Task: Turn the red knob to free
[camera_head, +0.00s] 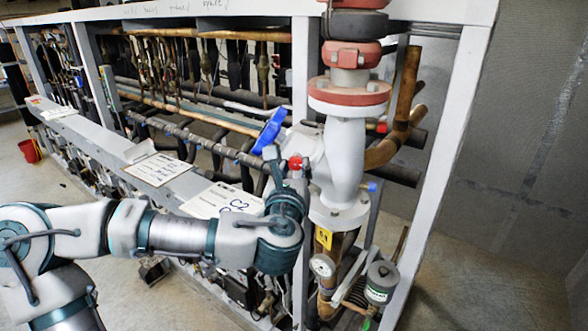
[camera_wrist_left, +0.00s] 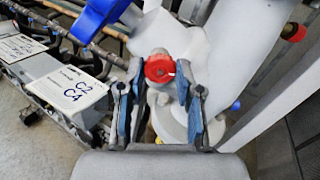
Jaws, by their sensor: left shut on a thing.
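The red knob (camera_head: 295,162) sits on the side of the white valve body (camera_head: 343,160) in the head view. In the left wrist view the red knob (camera_wrist_left: 159,69) is round and lies between the two fingertips. My left gripper (camera_head: 287,162) is shut on it, with one finger on each side, as the left wrist view also shows (camera_wrist_left: 159,82). The fingers hide part of the knob's mount. I cannot read any position mark on the knob. My right gripper is not in view.
A blue handle (camera_head: 269,130) stands just above and left of the knob. A second red knob (camera_head: 382,127) is behind the white pipe. A pressure gauge (camera_head: 322,266) and a white frame post (camera_head: 440,170) are at the right. Open floor (camera_head: 480,260) lies further right.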

